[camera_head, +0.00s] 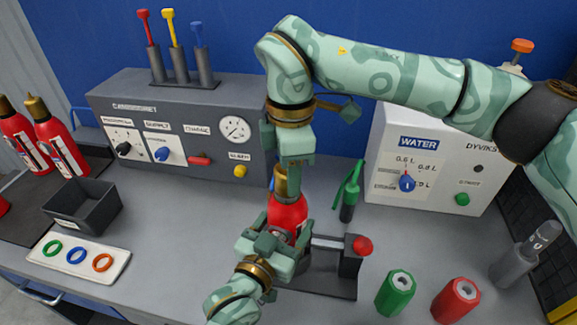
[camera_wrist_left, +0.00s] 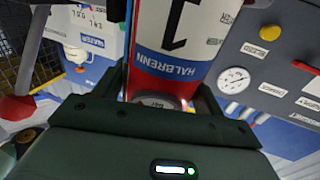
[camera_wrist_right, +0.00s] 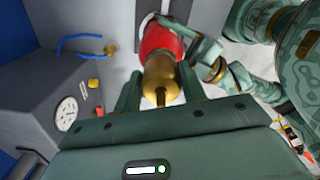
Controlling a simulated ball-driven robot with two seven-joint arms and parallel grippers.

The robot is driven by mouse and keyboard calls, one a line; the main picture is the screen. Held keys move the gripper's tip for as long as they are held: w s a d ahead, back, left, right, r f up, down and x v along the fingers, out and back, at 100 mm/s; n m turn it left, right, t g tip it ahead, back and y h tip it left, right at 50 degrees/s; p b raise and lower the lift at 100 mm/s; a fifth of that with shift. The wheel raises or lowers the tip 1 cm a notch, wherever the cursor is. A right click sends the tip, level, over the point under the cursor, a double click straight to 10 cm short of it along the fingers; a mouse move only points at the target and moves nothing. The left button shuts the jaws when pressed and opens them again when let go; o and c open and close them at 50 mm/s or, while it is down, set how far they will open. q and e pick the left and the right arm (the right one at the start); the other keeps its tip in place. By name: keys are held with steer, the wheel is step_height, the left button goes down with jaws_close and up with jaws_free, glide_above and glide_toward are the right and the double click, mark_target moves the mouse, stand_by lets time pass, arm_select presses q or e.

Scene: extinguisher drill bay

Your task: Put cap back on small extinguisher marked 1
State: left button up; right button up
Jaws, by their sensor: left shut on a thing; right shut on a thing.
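The small extinguisher (camera_head: 288,214) is red and stands upright at the middle of the bench. The left wrist view shows the number 1 on its white label (camera_wrist_left: 185,25). My left gripper (camera_head: 283,243) is shut around its body from the front. The brass cap (camera_wrist_right: 160,78) is between the fingers of my right gripper (camera_head: 282,178), which comes down from above and is shut on it. In the right wrist view the cap is in line with the extinguisher's red top (camera_wrist_right: 160,38). Whether it is seated or just above is hard to tell.
A stand with a red knob (camera_head: 362,246) is close right of the extinguisher. A green tool (camera_head: 348,195) stands behind. A green piece (camera_head: 396,292) and red piece (camera_head: 455,300) are front right. A dark bin (camera_head: 85,208) and ring tray (camera_head: 110,262) are left. Bench between is clear.

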steer(key=m, duration=0.6)
steer(key=shift+m, duration=0.3)
steer(key=m, duration=0.5)
steer(key=shift+s+a, duration=0.1)
steer(key=shift+s, duration=0.1)
steer(key=shift+m, duration=1.1)
steer(key=o, duration=1.1)
steer(key=shift+r, duration=2.25)
steer(key=shift+r, duration=0.1)
steer(key=shift+c, duration=0.4)
